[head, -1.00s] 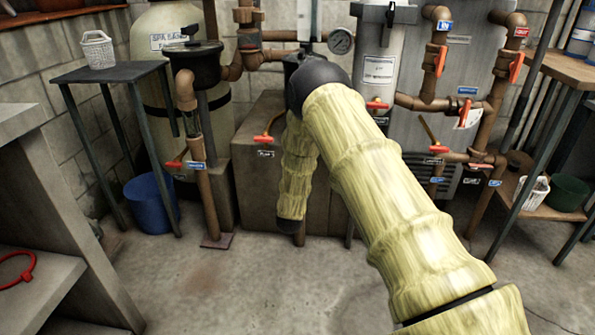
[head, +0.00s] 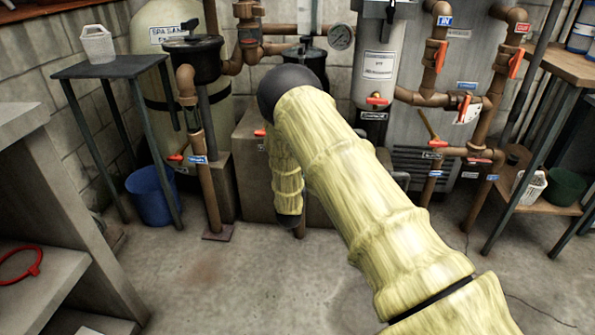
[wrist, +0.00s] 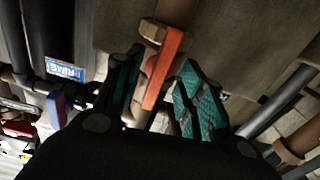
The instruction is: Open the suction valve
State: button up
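In the wrist view an orange-red valve handle (wrist: 165,68) on a brown pipe fitting lies between the two teal-padded fingers of my gripper (wrist: 162,85). The fingers are apart, with a visible gap to the right finger; I cannot tell whether the left one touches. No label that I can read as suction shows, so I cannot confirm which valve this is. In the head view my yellow-sleeved arm hides my gripper. A small piece of red handle (head: 260,132) shows just left of the sleeve. Another red handle (head: 177,157) sits on the left pipe beside a blue label.
A blue-and-white label (wrist: 65,70) is left of the fingers in the wrist view. In the head view, a dark side table (head: 108,68), a blue bucket (head: 150,197) and a grey shelf (head: 60,255) stand left. Red-handled pipes and a wooden shelf (head: 548,203) stand right. Front floor is clear.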

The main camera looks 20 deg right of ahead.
jog(key=p+v, duration=0.3)
jog(key=v, duration=0.4)
dwell(0.5)
dwell(1.4)
